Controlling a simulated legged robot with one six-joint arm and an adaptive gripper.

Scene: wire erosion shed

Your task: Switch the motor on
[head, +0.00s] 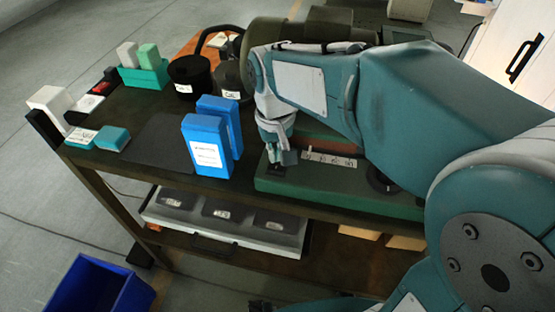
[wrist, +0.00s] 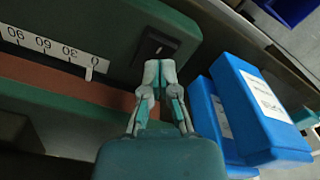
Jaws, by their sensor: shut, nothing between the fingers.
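A green machine base (head: 330,190) lies along the front right of the bench; it also shows in the wrist view (wrist: 120,20). I cannot tell which way the switch is set. My gripper (wrist: 159,68) is shut and empty, its fingertips right at the edge of the switch. Whether they touch it cannot be told. In the head view my gripper (head: 284,157) points down over the left end of the base.
Two blue boxes (head: 205,145) stand close left of the gripper; they also show in the wrist view (wrist: 255,110). A white scale strip (head: 330,159) lies on the machine. Black pots (head: 190,78) and a teal block holder (head: 145,75) stand further left. A dark mat (head: 160,140) is bare.

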